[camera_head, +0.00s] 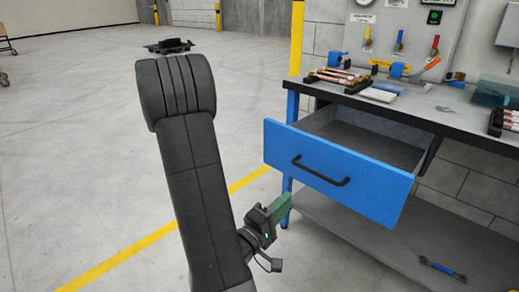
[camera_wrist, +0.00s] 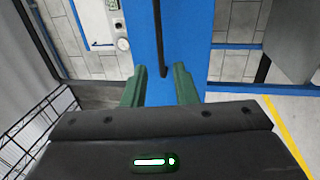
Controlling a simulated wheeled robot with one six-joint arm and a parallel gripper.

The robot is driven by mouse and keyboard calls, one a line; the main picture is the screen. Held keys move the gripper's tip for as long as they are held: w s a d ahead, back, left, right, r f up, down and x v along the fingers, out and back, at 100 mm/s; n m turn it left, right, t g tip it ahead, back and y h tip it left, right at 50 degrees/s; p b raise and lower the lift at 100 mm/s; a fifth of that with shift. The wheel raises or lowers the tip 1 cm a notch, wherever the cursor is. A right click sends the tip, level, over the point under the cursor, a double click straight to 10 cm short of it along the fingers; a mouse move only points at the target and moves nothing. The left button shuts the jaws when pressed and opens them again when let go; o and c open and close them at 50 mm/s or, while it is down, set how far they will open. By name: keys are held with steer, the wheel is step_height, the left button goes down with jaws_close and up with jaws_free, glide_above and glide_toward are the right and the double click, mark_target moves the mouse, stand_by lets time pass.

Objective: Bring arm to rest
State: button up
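My arm rises in the middle of the head view and folds down to my gripper (camera_head: 280,207), which is in front of and below the open blue drawer (camera_head: 335,172). In the wrist view my gripper's green fingers (camera_wrist: 159,86) stand apart with nothing held between them. The drawer's blue front (camera_wrist: 185,30) and its black handle (camera_wrist: 161,38) lie beyond the fingertips. The gripper appears apart from the handle; the exact gap cannot be told.
The dark-topped workbench (camera_head: 435,118) bears copper tubes in racks (camera_head: 338,77) and tools. A lower shelf (camera_head: 345,235) holds a blue tool (camera_head: 440,269). A yellow floor line (camera_head: 130,250) runs past my arm. The floor at left is open. A dark object (camera_head: 168,46) lies far back.

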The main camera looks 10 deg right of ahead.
mark_target(314, 173)
steer(key=shift+d, duration=0.1)
steer(key=x, duration=1.3)
steer(key=shift+w+d+r, duration=0.2)
steer(key=shift+d, duration=0.05)
